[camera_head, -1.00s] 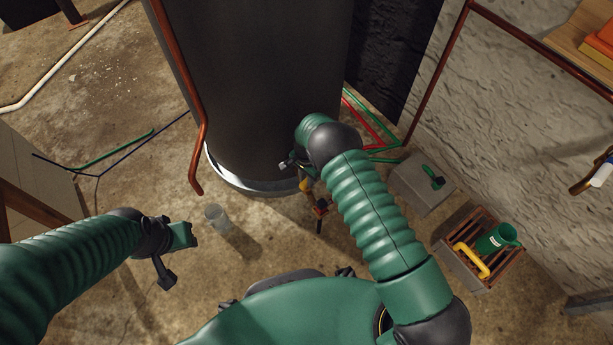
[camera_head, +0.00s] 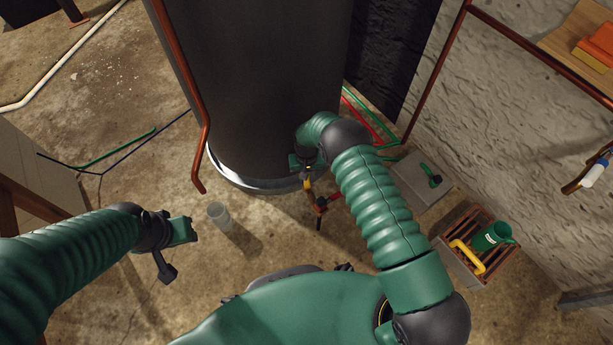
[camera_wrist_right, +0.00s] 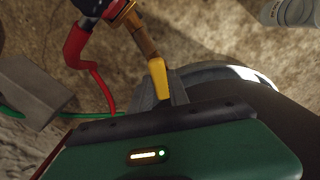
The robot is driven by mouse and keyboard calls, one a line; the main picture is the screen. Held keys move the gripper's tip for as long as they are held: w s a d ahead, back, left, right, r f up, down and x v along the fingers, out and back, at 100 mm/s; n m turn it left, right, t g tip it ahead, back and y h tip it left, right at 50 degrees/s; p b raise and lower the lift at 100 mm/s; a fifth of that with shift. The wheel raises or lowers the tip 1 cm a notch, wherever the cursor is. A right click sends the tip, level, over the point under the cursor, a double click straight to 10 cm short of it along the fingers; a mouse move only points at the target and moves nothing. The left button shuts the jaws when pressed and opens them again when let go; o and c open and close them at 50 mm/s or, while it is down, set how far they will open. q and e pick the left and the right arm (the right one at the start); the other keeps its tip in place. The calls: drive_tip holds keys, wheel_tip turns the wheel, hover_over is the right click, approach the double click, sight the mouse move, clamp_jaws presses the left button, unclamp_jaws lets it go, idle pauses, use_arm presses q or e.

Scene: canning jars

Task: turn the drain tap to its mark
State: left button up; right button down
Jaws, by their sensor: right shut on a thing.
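The drain tap (camera_head: 321,203) is a small brass fitting with a yellow lever, low at the front of the dark tank (camera_head: 270,90). My right gripper (camera_head: 304,167) is at the tank's foot, shut on the yellow lever (camera_head: 307,184). The right wrist view shows the lever (camera_wrist_right: 158,76) running in between the fingertips (camera_wrist_right: 158,93), with the brass body (camera_wrist_right: 142,38) beyond. The lever's end is hidden by the gripper. I cannot make out the mark. My left gripper (camera_head: 184,230) is over the floor at left, away from the tap; its jaws are unclear.
A clear cup (camera_head: 219,216) stands on the floor left of the tap. A copper pipe (camera_head: 205,130) runs down the tank's left side. At right are a grey block (camera_head: 420,190) with a green handle and a slatted crate (camera_head: 462,262) holding a green mug (camera_head: 490,237) and a yellow handle.

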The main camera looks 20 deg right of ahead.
drive_tip(key=shift+w+r+n, duration=0.1)
drive_tip(key=shift+w+n, duration=0.05)
drive_tip(key=shift+n, duration=0.45)
drive_tip(key=c, duration=1.3)
unclamp_jaws()
drive_tip(key=shift+o, duration=0.2)
wheel_tip(320, 180, up, 17)
drive_tip(key=p, duration=0.8)
drive_tip(key=shift+f, duration=0.2)
